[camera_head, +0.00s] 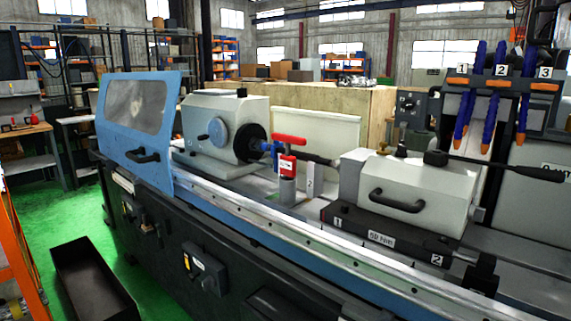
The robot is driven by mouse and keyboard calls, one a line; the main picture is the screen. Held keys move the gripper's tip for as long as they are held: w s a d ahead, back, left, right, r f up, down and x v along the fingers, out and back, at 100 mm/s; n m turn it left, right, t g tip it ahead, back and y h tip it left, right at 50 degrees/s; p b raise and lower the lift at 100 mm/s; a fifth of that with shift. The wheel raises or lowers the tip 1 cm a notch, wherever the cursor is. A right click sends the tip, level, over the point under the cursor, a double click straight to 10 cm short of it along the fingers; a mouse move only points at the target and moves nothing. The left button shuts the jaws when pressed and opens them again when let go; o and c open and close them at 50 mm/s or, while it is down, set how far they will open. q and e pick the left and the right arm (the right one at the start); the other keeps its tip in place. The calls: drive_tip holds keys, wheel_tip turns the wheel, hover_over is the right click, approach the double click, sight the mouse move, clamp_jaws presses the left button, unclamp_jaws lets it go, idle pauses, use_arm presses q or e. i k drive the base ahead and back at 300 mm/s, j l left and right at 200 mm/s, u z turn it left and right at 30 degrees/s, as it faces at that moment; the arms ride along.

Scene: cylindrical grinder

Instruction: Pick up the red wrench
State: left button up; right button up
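I cannot clearly make out a wrench. A red bar-shaped piece (289,140) sits above the bed of the grinder, beside the black chuck (251,143). I cannot tell whether any of these is the wrench. Small red items (28,121) also lie on the wooden workbench at the far left, too small to identify. Neither of my grippers is in view.
The cylindrical grinder (225,215) spans the view, with a blue windowed guard (139,125) at left and a grey tailstock (408,190) at right. Blue hoses (470,95) hang at upper right. A black open bin (92,285) stands on the green floor, which is partly clear around it.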

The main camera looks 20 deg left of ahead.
sight(287, 163)
drive_tip(key=k+j+u, duration=0.15)
drive_tip(key=j, duration=0.5)
drive_tip(key=j+u, duration=0.2)
drive_tip(key=j, duration=0.45)
